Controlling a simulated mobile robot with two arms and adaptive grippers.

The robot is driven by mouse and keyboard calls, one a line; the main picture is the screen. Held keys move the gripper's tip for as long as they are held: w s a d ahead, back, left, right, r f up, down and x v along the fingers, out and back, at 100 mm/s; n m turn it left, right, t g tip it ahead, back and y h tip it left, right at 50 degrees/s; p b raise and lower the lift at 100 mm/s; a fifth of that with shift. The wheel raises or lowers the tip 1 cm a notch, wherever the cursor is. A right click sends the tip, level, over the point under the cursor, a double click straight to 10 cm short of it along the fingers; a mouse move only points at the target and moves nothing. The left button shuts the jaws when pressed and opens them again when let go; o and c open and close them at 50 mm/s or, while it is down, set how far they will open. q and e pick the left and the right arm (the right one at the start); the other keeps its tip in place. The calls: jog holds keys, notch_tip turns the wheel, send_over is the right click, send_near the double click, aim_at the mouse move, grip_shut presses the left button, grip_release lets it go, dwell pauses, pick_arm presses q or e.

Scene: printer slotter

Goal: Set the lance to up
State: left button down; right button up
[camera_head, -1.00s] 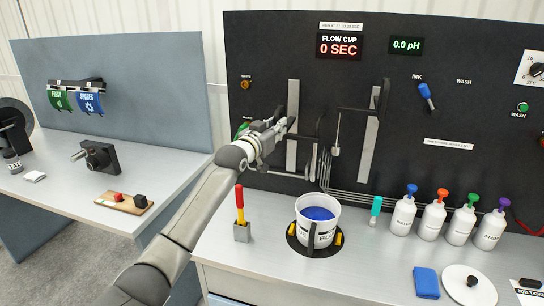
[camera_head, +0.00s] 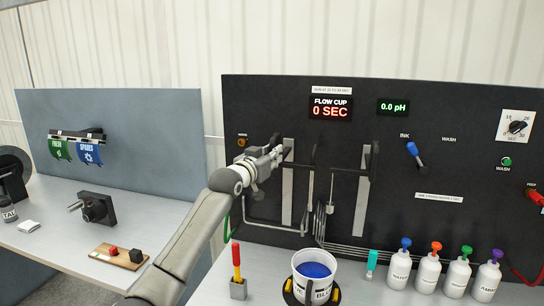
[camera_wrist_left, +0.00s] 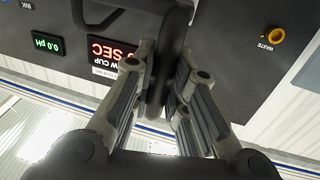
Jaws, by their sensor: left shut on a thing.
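The lance (camera_head: 301,166) is a black arm on the left upright metal rail of the dark panel, with thin tubing hanging below it. My left gripper (camera_head: 284,153) is shut at the black lance, near the top of that rail. In the left wrist view a dark rounded bar (camera_wrist_left: 167,62) stands between my gripper's fingers (camera_wrist_left: 160,85). The exact contact on the lance is partly hidden by the fingers in the head view. My right gripper is not in view.
A second rail (camera_head: 362,195) with a black bracket stands to the right. Below are a white bucket of blue ink (camera_head: 312,286), a red-and-yellow tool in a holder (camera_head: 237,270) and several capped bottles (camera_head: 428,275). A blue ink lever (camera_head: 414,153) is on the panel.

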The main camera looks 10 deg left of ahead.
pick_arm(q)
jog(key=c, duration=1.5)
grip_release()
jog(key=shift+r, duration=0.45)
jog(key=shift+o, duration=0.4)
jog(key=shift+f, duration=0.15)
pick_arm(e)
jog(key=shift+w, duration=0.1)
pick_arm(q)
jog(key=v, duration=1.2)
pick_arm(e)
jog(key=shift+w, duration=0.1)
